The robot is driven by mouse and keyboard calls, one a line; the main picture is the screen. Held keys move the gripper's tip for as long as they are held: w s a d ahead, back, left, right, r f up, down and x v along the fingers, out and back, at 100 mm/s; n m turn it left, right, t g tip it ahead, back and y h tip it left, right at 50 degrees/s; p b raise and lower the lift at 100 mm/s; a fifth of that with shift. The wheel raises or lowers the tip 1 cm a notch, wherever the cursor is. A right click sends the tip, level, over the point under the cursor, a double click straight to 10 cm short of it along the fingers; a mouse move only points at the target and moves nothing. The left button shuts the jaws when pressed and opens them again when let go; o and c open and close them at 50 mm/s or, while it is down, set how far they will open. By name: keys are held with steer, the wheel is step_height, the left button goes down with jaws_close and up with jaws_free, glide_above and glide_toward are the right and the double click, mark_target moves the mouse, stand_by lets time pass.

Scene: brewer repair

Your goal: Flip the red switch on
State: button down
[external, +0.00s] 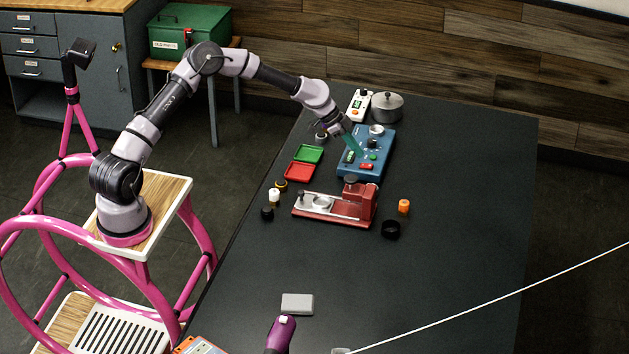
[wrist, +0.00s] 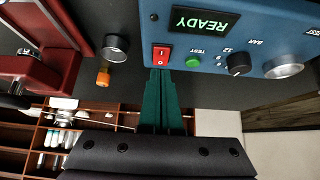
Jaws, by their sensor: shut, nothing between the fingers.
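The blue brewer box (external: 376,143) stands on the dark table in the external view. Its blue front panel (wrist: 222,58) fills the top of the wrist view, upside down. The red rocker switch (wrist: 161,55) sits on that panel beside a lit display (wrist: 205,22) reading READY in green. It also shows small in the external view (external: 366,166). My gripper (wrist: 160,72) has its green fingers shut and empty, tips right at the switch's lower edge in the wrist view. I cannot tell whether they touch it. In the external view my gripper (external: 352,151) is over the box.
A green button (wrist: 192,61) and black knob (wrist: 238,63) sit beside the switch. A red-and-silver press (external: 350,203) stands in front of the box. Red (external: 299,172) and green trays (external: 308,154) lie left, a grey pot (external: 387,107) behind. The table's near half is mostly clear.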

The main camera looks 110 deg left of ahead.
step_height(320, 180, up, 2)
steer(key=shift+s+a+r, duration=0.1)
steer(key=shift+s, duration=0.05)
steer(key=s+f+v, duration=0.1)
steer(key=s+v, duration=0.1)
steer(key=v, duration=0.8)
steer(key=shift+f, duration=0.3)
steer(key=shift+w, duration=0.15)
steer(key=w+d+r+m+g, duration=0.15)
steer(key=d+r, duration=0.25)
steer(key=d, duration=0.5)
steer(key=w+d+r+m+g, duration=0.1)
steer(key=w+d+r, duration=0.15)
steer(key=d, duration=0.65)
steer(key=s+d+r+m+y, duration=0.1)
steer(key=s+d+r, duration=0.1)
steer(key=d+r, duration=0.45)
steer(key=s+d+r+m+y, duration=0.1)
steer(key=s+d+r, duration=0.2)
steer(key=d, duration=0.7)
steer(key=s+d+r+y, duration=0.1)
steer(key=s+d+r, duration=0.5)
steer(key=s+d, duration=0.5)
steer(key=s+d+t+h, duration=0.1)
steer(key=s+d, duration=0.4)
steer(key=s, duration=0.7)
steer(key=shift+f+t, duration=0.25)
steer(key=shift+t, duration=0.3)
